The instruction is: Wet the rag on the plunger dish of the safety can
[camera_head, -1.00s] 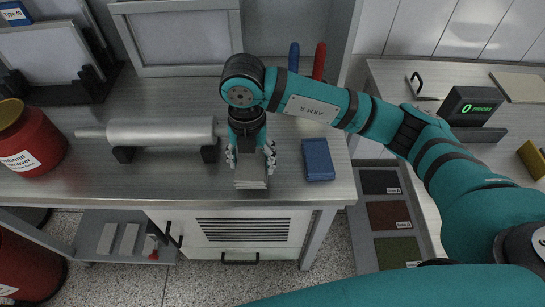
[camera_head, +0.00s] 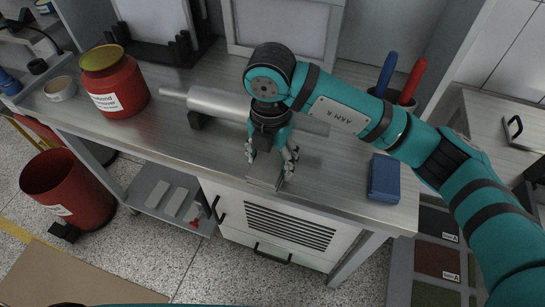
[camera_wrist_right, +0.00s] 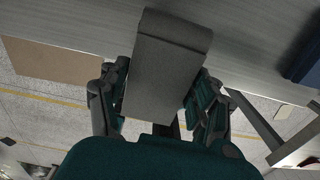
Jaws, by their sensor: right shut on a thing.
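The rag is a grey folded pad (camera_wrist_right: 165,70) between the fingers of my right gripper (camera_wrist_right: 160,92) in the wrist view. In the head view my right gripper (camera_head: 270,158) is shut on the rag (camera_head: 265,178) near the bench's front edge, fingers pointing down. The safety can (camera_head: 122,92) is red with a white label and stands upright on the bench at the left. Its brass-coloured plunger dish (camera_head: 101,57) is on top. The gripper and rag are well to the right of the can, apart from it. My left gripper is not in view.
A metal roller (camera_head: 213,102) lies on black supports between the can and my right gripper. A blue block (camera_head: 384,178) lies right of the gripper. A small round tin (camera_head: 60,88) stands left of the can. A red bin (camera_head: 68,190) stands on the floor.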

